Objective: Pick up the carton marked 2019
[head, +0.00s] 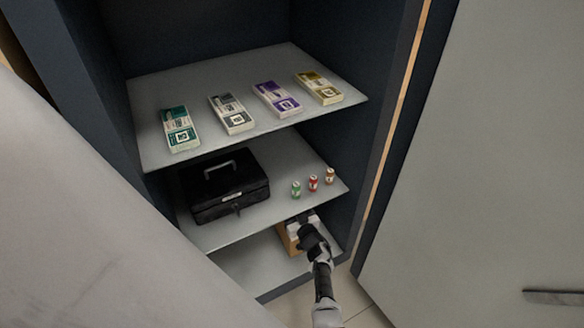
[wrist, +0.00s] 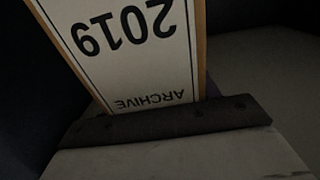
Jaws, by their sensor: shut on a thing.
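The carton marked 2019 (head: 288,241) is a brown box on the bottom shelf (head: 262,265) of the open cabinet, toward its right side. In the wrist view its white label (wrist: 128,45) reads "2019" and "ARCHIVE", upside down, with a tan edge beside it. My gripper (head: 303,226) is shut on the carton, reaching in from the front right. In the wrist view a dark finger edge (wrist: 175,122) lies across the label's lower part. Much of the carton is hidden behind my gripper and the shelf above. I cannot tell whether it is lifted off the shelf.
The middle shelf (head: 270,205), close above my gripper, holds a black cash box (head: 225,186) and three small rolls (head: 313,183). The top shelf (head: 200,95) holds several banded note bundles (head: 277,99). A grey door (head: 470,170) stands open at right. The bottom shelf's left is clear.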

